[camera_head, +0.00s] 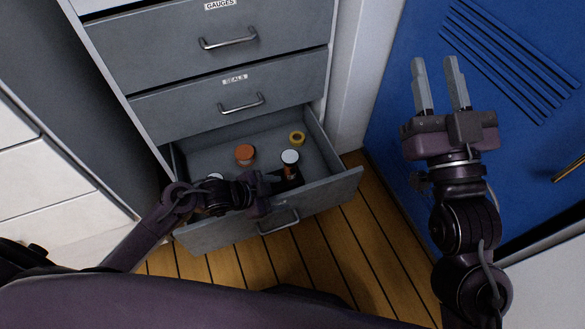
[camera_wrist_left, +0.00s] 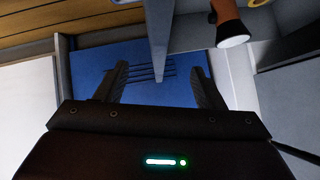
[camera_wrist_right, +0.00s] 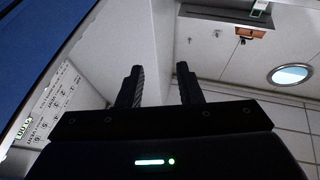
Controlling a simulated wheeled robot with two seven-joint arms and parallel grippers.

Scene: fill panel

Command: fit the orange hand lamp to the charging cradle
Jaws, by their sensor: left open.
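The hand lamp (camera_head: 290,165), with a pale round lens and a dark and orange body, stands in the open drawer. In the left wrist view its orange body and bright lens (camera_wrist_left: 231,32) show at the top, right of the fingers. My left gripper (camera_head: 276,182) is open and empty, just left of and below the lamp in the head view, apart from it or touching, I cannot tell. My right gripper (camera_head: 440,82) is open and empty in front of the blue panel. I cannot make out the charging cradle for certain in any view.
The open drawer (camera_head: 345,185) also holds an orange-topped jar (camera_head: 245,153), a yellow ring (camera_head: 297,138) and a partly hidden pale-topped item. A drawer wall (camera_wrist_left: 157,45) stands between my left fingers in the wrist view. Closed drawers labelled GAUGES and SEALS (camera_head: 240,104) are above.

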